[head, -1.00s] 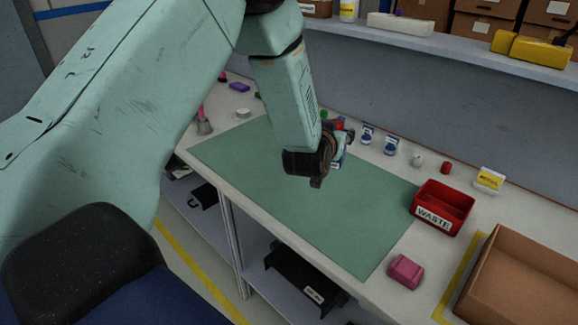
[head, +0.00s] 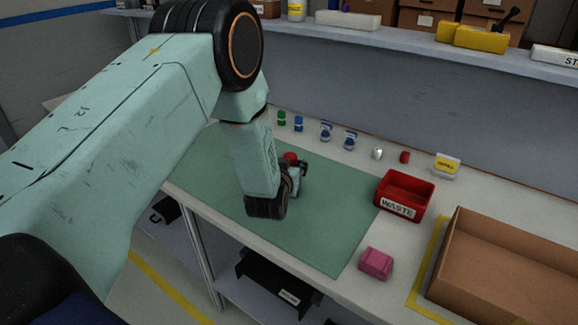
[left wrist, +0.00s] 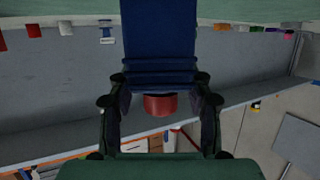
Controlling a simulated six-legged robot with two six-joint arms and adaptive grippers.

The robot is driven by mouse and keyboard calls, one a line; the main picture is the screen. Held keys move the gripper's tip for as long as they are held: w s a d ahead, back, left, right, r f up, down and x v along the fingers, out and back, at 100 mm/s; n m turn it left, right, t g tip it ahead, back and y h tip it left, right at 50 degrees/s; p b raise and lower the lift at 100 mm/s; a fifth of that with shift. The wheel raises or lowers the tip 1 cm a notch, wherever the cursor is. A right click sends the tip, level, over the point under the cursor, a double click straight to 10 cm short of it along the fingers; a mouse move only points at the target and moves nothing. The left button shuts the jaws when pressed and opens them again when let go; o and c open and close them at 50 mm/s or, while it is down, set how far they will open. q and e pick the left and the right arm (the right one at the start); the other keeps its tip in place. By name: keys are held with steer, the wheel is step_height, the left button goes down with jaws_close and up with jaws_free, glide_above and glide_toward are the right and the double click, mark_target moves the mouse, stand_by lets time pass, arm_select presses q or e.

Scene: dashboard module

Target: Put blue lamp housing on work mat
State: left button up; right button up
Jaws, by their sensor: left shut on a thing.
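My left gripper (head: 294,178) is over the green work mat (head: 330,222). A red cylindrical piece (left wrist: 160,105) shows at the housing's end between the fingers. In the head view, a red top (head: 291,158) shows just above the gripper, and the gripper mostly hides the housing. I cannot tell whether the housing touches the mat. My right gripper is not in view.
A red waste bin (head: 405,194) stands at the mat's right edge. A pink block (head: 376,263) and an open cardboard box (head: 500,262) are further right. Several small parts, including a green one (head: 281,118), line the back. The mat's front right is clear.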

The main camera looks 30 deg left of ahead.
arm_select(q)
steer(key=shift+d, duration=0.15)
steer(key=shift+s+a+f, duration=0.15)
steer(key=shift+a, duration=0.55)
steer(key=o, duration=0.8)
steer(key=shift+f, duration=0.1)
steer(key=o, duration=0.4)
steer(key=shift+d, duration=0.55)
steer(key=shift+o, duration=0.2)
steer(key=shift+a, duration=0.45)
steer(key=shift+r, duration=0.2)
steer(key=shift+s+d, duration=0.2)
steer(key=shift+s, duration=0.05)
steer(key=v, duration=1.1)
steer(key=shift+s+r, duration=0.2)
steer(key=shift+r, duration=0.05)
